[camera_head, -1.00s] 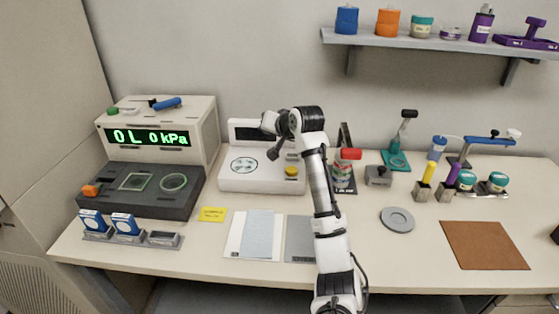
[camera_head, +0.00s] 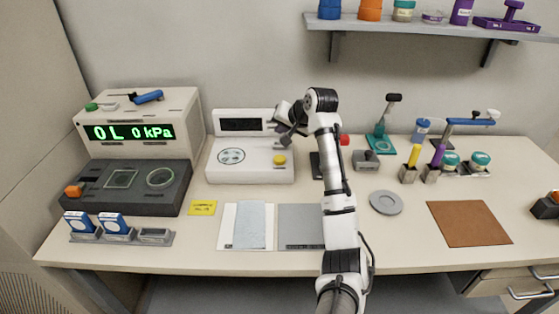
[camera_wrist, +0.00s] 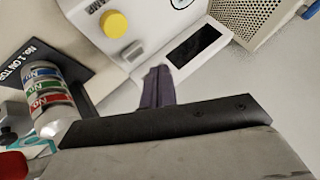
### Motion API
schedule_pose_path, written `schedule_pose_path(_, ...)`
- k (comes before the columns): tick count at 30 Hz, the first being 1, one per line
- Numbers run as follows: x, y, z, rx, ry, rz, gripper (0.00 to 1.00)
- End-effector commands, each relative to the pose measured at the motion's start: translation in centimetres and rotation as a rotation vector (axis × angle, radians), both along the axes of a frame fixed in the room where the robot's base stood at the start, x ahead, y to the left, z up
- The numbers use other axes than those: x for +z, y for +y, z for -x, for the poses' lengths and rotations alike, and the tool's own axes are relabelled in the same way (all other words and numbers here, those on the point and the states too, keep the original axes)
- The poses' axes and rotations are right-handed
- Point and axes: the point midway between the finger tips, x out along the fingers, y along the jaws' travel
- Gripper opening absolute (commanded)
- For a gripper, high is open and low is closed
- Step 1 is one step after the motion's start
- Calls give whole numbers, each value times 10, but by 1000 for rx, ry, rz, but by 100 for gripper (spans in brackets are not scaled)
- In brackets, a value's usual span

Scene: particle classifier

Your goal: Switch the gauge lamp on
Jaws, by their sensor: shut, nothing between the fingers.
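A white box-shaped device (camera_head: 222,172) stands at the back of the desk, with a dark blank display (camera_head: 241,125) on its raised back and a round dial on top. A yellow round button (camera_head: 279,160) sits at its right front. In the wrist view the yellow button (camera_wrist: 115,25) is at the top, beside a partly cut label, and the dark display (camera_wrist: 194,47) is right of centre. My gripper (camera_head: 286,141) is above the device's right part, just behind the button in the picture. Its dark fingers (camera_wrist: 158,72) are shut, empty and apart from the button.
Left stands a gauge unit (camera_head: 186,122) with a lit green readout "0L 0 kPa". A shelf (camera_head: 400,28) hangs above right. Papers (camera_head: 233,228) lie in front.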

Motion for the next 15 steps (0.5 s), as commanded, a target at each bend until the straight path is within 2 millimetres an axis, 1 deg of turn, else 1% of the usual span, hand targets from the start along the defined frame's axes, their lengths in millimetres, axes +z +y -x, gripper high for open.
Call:
schedule_pose_path(1, -11, 0, 0, 0, 0, 0, 0)
schedule_pose_path(9, -50, 0, 0, 1, 0, -1, 0)
schedule_pose_path(15, -70, 1, 0, 0, 1, -1, 0)
